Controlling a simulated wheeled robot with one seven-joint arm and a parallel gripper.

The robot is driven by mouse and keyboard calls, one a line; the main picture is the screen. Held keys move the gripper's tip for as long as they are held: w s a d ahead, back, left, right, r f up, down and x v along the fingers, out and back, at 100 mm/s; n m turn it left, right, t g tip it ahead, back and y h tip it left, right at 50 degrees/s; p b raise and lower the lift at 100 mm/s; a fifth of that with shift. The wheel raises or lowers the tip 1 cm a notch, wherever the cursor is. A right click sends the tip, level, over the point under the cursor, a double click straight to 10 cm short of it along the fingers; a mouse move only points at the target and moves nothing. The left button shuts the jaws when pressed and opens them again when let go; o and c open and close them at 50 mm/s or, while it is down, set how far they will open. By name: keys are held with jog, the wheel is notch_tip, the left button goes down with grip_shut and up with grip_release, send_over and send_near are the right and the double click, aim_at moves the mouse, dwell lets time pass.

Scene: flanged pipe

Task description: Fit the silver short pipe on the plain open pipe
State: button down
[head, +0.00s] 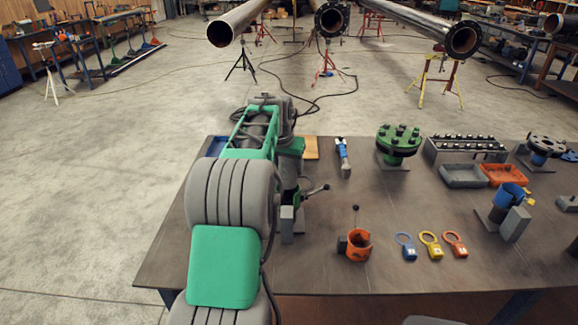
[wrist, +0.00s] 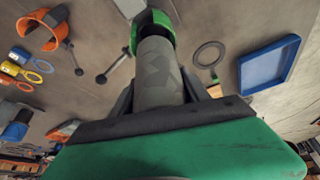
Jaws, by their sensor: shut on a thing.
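The silver short pipe (wrist: 158,72) is a grey cylinder in the wrist view, between the dark fingers of my gripper (wrist: 159,92), which is shut on it. A green collar or holder (wrist: 150,28) is at its far end; I cannot tell whether the pipe sits in it or only in front of it. In the head view my arm largely hides the pipe and fingers, over the table's left part. The plain open pipe (head: 235,24) is at the back, its bare open end facing me, on a black tripod stand (head: 241,66).
Two flanged pipes (head: 330,20) (head: 462,40) lie right of the plain pipe on stands. The workbench (head: 330,270) holds an orange ring clamp (head: 358,245), tagged rings (head: 429,240), a green bolted flange (head: 398,142) and a blue tray (wrist: 268,66). Floor beyond is mostly clear, with cables.

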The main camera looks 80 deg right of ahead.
aim_at(289, 177)
jog(key=shift+a, duration=0.1)
dwell(0.5)
jog(key=shift+f+b, duration=1.1)
jog(key=shift+f, duration=0.55)
jog(key=shift+f, duration=0.15)
jog(key=shift+f, duration=0.3)
jog(key=shift+c, duration=2.3)
grip_release()
jog(key=shift+f, duration=0.1)
